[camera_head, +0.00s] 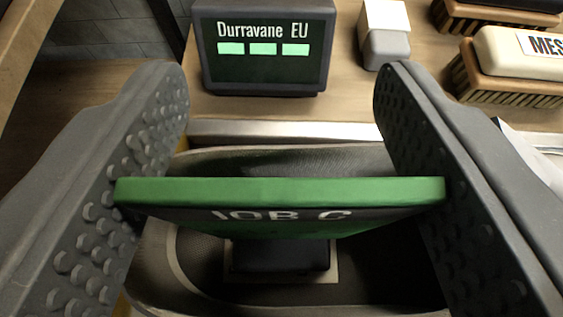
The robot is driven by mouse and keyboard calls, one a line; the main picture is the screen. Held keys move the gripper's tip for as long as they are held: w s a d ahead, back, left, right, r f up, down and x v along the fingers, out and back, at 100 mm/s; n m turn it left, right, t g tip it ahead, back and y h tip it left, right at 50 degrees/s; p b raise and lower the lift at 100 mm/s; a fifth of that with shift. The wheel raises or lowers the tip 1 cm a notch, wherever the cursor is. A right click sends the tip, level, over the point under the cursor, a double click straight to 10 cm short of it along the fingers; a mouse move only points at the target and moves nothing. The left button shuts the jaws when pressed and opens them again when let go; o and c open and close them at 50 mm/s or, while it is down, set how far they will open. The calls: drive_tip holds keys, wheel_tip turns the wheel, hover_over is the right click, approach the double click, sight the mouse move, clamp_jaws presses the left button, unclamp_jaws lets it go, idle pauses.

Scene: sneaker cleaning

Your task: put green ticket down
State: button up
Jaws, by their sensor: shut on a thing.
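The green ticket (280,191) is a flat plate with a bright green edge and white lettering, partly readable as "JOB C". It spans the gap between the two dark grey, studded fingers of my gripper (281,190), which is shut on it. The ticket is held above a dark tray-like container (190,262) with a pale line along its inside. A dark block on a light base (280,262) shows below the ticket, partly hidden by it. I cannot tell whether the ticket touches anything below.
A small dark screen (262,72) reads "Durravane EU" with three green bars. A white and grey block (385,40) stands right of it on the wooden top (345,105). Brushes (505,65) lie at the upper right, one with a label starting "MES". A pale sheet (530,155) is partly hidden by the right finger.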

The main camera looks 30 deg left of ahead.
drive_tip(key=shift+f, duration=0.5)
drive_tip(key=shift+f, duration=0.15)
drive_tip(key=o, duration=0.9)
drive_tip(key=shift+s+r, duration=0.1)
drive_tip(key=shift+r, duration=0.15)
drive_tip(key=shift+v, duration=5.95)
drive_tip(key=shift+d+f, duration=0.1)
